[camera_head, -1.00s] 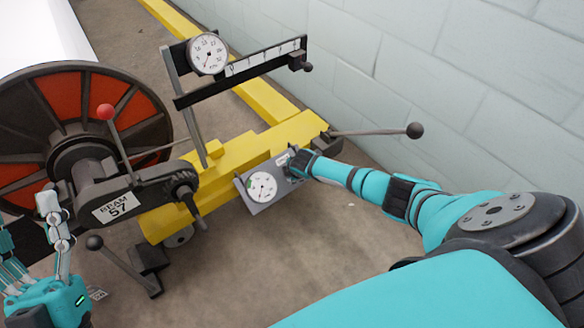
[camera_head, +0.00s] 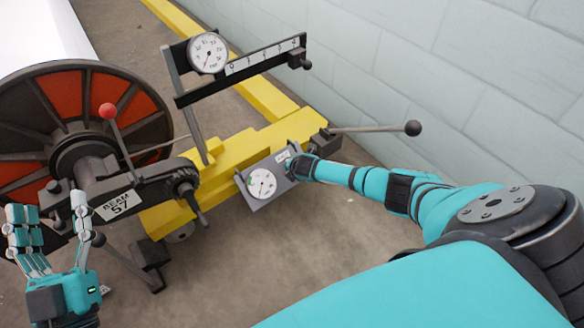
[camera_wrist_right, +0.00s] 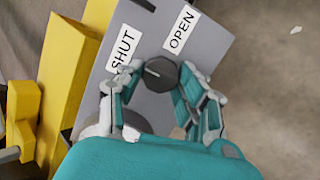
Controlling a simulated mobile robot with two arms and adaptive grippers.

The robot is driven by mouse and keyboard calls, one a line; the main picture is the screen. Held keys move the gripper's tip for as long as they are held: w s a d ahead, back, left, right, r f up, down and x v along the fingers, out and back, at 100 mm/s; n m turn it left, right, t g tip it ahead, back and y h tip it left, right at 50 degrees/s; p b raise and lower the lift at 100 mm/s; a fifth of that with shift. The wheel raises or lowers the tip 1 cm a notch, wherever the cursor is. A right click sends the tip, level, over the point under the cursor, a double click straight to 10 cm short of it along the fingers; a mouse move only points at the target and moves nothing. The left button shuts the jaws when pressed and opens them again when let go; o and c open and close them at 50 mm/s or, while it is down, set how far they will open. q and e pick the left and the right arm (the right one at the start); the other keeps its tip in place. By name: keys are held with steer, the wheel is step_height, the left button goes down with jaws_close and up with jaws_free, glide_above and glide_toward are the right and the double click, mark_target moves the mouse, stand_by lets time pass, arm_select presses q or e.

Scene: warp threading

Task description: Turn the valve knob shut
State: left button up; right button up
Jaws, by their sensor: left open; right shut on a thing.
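The valve knob (camera_wrist_right: 160,75) is a dark round knob with a light pointer line, on a grey panel (camera_wrist_right: 212,62) in the right wrist view. The pointer line aims toward the upper left, on the side of the SHUT label (camera_wrist_right: 124,50); the OPEN label (camera_wrist_right: 180,28) is above right. My right gripper (camera_wrist_right: 150,88) is shut on the knob, its fingers on both sides. In the head view my right gripper (camera_head: 300,167) is at the panel's right end and hides the knob. My left gripper (camera_head: 50,225) is open and empty at the lower left.
A white gauge (camera_head: 262,183) sits on the panel, left of my right gripper. A yellow beam frame (camera_head: 235,160), a lever with a black ball (camera_head: 413,128), a red-ball lever (camera_head: 107,111) and a large reel (camera_head: 75,115) stand close by. The block wall (camera_head: 440,70) is behind.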

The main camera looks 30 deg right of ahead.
steer(key=o, duration=1.2)
steer(key=shift+c, duration=0.2)
steer(key=v, duration=1.2)
steer(key=shift+a, duration=0.2)
